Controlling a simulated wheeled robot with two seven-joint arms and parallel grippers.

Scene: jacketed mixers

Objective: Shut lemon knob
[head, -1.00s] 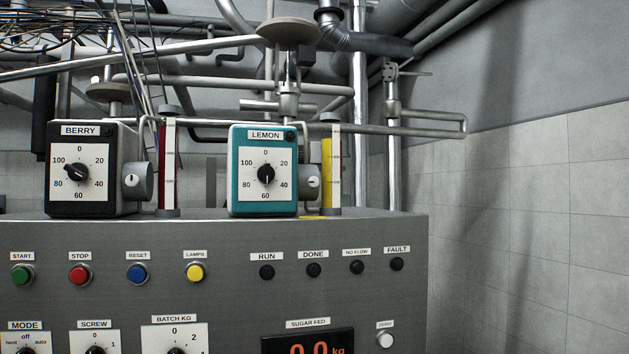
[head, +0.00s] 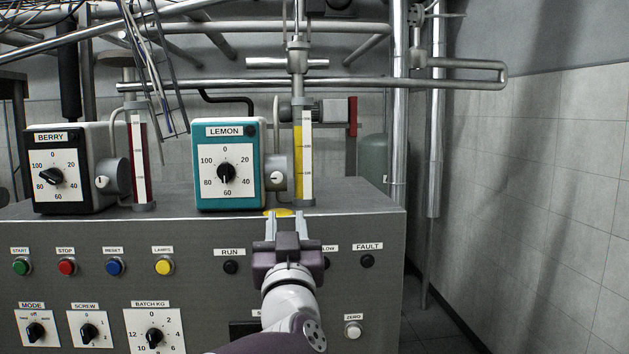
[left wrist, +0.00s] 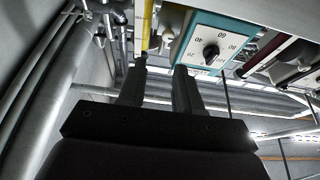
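The teal LEMON box (head: 206,200) stands on the grey cabinet, with a black knob (head: 226,173) on its white 0–100 dial. The dial also shows upside down in the left wrist view (left wrist: 210,53). A grey round housing with a small white knob (head: 275,178) sits at the box's right side. My left gripper (head: 284,222) is in front of the cabinet's upper edge, below and right of the LEMON dial, touching nothing that I can see. In the left wrist view its two fingers (left wrist: 160,78) are apart and empty. My right gripper is out of view.
A yellow-filled gauge (head: 305,160) stands right of the LEMON box. The black BERRY box (head: 70,197) stands to the left. The cabinet front (head: 200,290) carries buttons, lamps and dials. Pipes run behind; a tiled wall (head: 560,200) is at right.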

